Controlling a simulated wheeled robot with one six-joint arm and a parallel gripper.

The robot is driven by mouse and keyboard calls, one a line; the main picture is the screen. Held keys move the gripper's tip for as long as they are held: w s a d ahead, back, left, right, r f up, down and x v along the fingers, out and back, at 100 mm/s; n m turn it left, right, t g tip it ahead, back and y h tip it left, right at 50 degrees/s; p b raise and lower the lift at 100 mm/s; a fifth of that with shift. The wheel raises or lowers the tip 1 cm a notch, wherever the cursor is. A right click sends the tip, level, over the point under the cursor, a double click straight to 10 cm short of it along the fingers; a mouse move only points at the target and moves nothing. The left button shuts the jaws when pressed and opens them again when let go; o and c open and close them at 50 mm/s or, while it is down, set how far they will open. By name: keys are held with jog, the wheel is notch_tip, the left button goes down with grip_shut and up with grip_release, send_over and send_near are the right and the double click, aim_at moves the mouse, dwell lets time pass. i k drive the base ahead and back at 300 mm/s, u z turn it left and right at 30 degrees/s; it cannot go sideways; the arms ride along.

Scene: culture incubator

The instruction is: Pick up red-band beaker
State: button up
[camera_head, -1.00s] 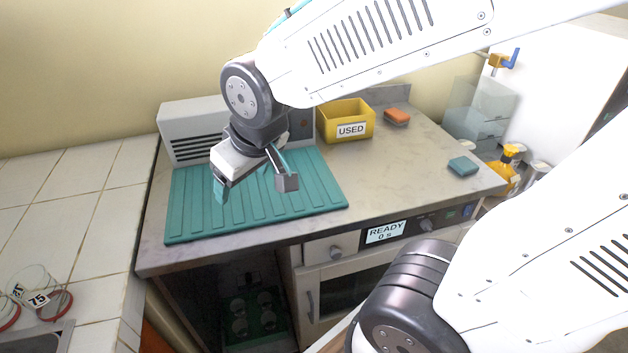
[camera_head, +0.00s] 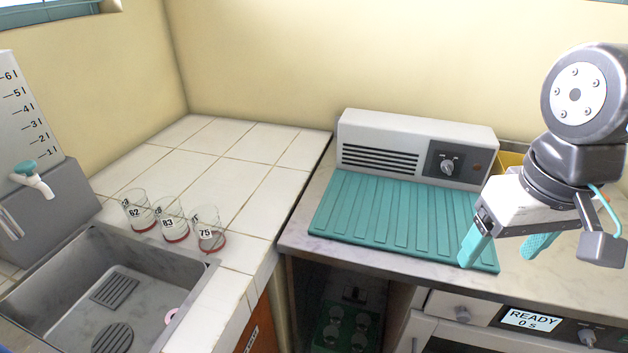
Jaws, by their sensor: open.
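Three clear glass beakers with red bands at their bases stand upright in a row on the white tiled counter, just behind the sink. The left beaker (camera_head: 137,214) is labelled 62, the middle beaker (camera_head: 171,222) 83, and the right beaker (camera_head: 208,233) 75. My gripper (camera_head: 505,249) is open and empty, with teal pads on its fingers. It hangs over the right edge of the teal ribbed mat, well to the right of the beakers.
A grey sink (camera_head: 95,290) lies in front of the beakers, with a graduated tank and tap at left. A grey-white box with a knob (camera_head: 400,150) stands behind the teal mat (camera_head: 385,215). Glassware sits in the open compartment (camera_head: 345,325) below. Tiles behind the beakers are clear.

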aim_at(205, 220)
jog(key=u, duration=1.05)
jog(key=i, duration=0.3)
